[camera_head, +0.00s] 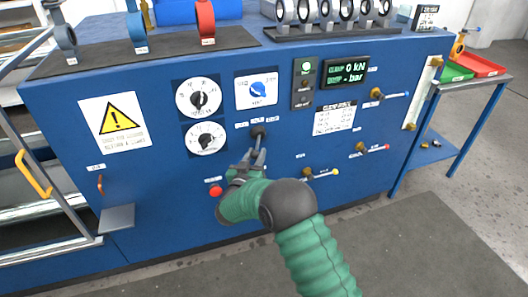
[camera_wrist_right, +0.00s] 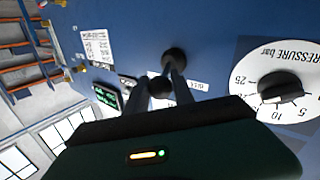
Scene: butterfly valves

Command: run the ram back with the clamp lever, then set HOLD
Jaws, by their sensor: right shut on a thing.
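The clamp lever (camera_head: 259,131) is a short black lever on the blue panel, with small white position labels just above it. In the right wrist view its dark round base (camera_wrist_right: 174,58) shows on the panel, and its black ball knob (camera_wrist_right: 160,87) sits between the fingers. My right gripper (camera_head: 260,144) reaches up to it from below and is shut on the knob. The label text is too small to read, so I cannot tell which position the lever is in. The display (camera_head: 345,72) reads 0 kN for the clamp and a dash for bar. My left gripper is not in view.
Two white dials (camera_head: 199,98) and a blue selector knob (camera_head: 263,88) sit above and left of the lever. A red button (camera_head: 215,191) is left of my gripper. Valve parts stand on top.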

